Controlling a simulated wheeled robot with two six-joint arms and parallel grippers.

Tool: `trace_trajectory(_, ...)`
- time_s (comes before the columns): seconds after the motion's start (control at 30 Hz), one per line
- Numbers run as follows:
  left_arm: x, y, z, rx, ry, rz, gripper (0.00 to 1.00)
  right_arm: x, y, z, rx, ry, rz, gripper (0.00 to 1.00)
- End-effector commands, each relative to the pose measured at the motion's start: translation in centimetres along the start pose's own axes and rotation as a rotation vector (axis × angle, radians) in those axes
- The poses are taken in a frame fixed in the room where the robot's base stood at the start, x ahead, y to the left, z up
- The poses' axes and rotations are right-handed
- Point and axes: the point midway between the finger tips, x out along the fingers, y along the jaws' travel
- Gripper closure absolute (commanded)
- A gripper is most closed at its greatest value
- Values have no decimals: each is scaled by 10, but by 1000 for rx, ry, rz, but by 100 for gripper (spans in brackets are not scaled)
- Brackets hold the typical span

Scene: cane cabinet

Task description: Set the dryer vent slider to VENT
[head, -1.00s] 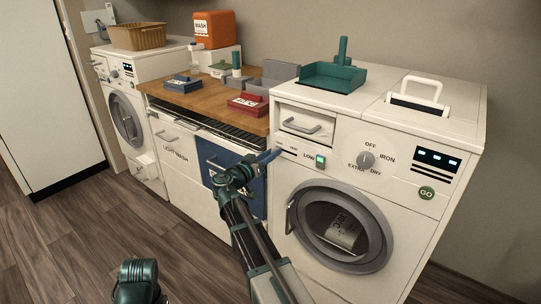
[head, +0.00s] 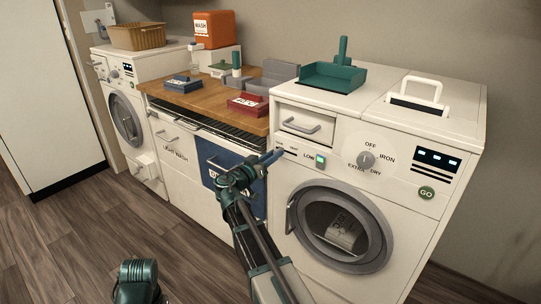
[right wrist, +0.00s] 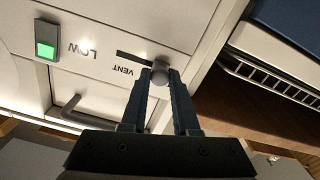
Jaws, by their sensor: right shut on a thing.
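The dryer (head: 385,205) stands at the right in the head view. Its vent slider is a round grey knob (right wrist: 160,67) beside a dark horizontal slot (right wrist: 133,57) in the right wrist view. The knob sits at the slot's right end there, with the upside-down VENT label (right wrist: 123,70) just below the slot. My right gripper (right wrist: 160,76) is shut on the knob, a finger on each side. In the head view my right gripper (head: 273,156) is at the dryer panel's left edge and hides the knob. My left gripper is not in view.
A green-lit LOW button (head: 320,161) and the dryer's dial (head: 366,160) are right of the slider. A drawer handle (head: 302,126) is above it. The wooden counter (head: 190,96) and blue drawer (head: 222,165) lie close to the left of my right gripper.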

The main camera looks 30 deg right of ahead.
Motion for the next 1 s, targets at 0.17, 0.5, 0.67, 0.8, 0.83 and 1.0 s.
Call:
trace_trajectory(0.17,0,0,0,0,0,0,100,-2,40,11,0,-1,3,100)
trace_trajectory(0.5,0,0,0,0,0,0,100,-1,53,15,1,-3,4,100)
trace_trajectory(0.67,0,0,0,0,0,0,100,-1,54,15,1,-3,5,50)
trace_trajectory(0.8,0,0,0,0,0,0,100,0,53,14,0,-2,3,41)
trace_trajectory(0.83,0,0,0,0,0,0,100,0,52,14,0,-2,3,41)
trace_trajectory(1.0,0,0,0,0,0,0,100,-1,52,14,0,-1,1,41)
